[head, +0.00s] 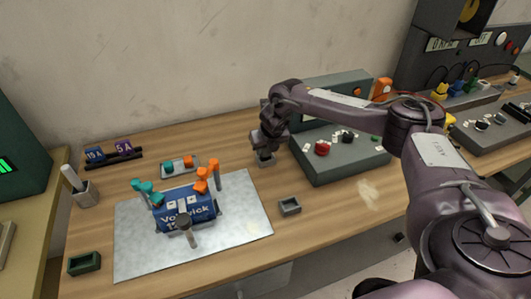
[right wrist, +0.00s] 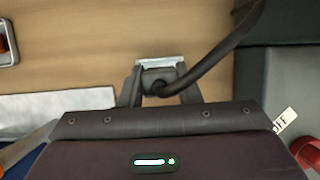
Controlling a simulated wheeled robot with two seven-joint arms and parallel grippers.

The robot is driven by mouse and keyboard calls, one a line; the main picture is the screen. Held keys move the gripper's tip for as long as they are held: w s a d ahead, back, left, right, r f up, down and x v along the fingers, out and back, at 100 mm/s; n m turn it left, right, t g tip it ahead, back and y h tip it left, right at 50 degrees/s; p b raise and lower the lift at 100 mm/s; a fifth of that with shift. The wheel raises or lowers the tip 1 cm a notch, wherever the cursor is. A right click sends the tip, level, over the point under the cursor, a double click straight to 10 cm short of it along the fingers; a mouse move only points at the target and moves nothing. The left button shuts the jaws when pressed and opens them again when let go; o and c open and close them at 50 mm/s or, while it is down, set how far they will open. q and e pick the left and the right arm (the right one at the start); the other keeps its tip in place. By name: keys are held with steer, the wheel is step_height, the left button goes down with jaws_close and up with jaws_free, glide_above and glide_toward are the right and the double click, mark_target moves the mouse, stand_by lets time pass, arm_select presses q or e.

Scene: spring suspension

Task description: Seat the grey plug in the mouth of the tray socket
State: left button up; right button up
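My right gripper (head: 264,148) points down at the back of the table, left of the grey control box. In the right wrist view its fingers (right wrist: 162,88) close on both sides of a grey plug (right wrist: 160,78), with a dark cable curving up and right from it. A pale grey rim (right wrist: 160,63), seemingly the tray socket, shows directly behind the plug. A grey block (head: 265,159) shows under the fingertips in the head view. I cannot tell how deep the plug sits in the socket. My left gripper is not in view.
A grey control box (head: 345,165) with knobs stands close on the right. A metal plate (head: 135,245) bears a blue block (head: 186,208) with teal and orange parts. A small tray (head: 180,167) and an open grey holder (head: 290,206) are nearby. The front right tabletop is clear.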

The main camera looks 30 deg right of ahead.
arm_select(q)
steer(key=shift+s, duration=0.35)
arm_select(e)
steer(key=shift+c, duration=1.4)
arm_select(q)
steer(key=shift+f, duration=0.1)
arm_select(e)
steer(key=shift+r, duration=0.15)
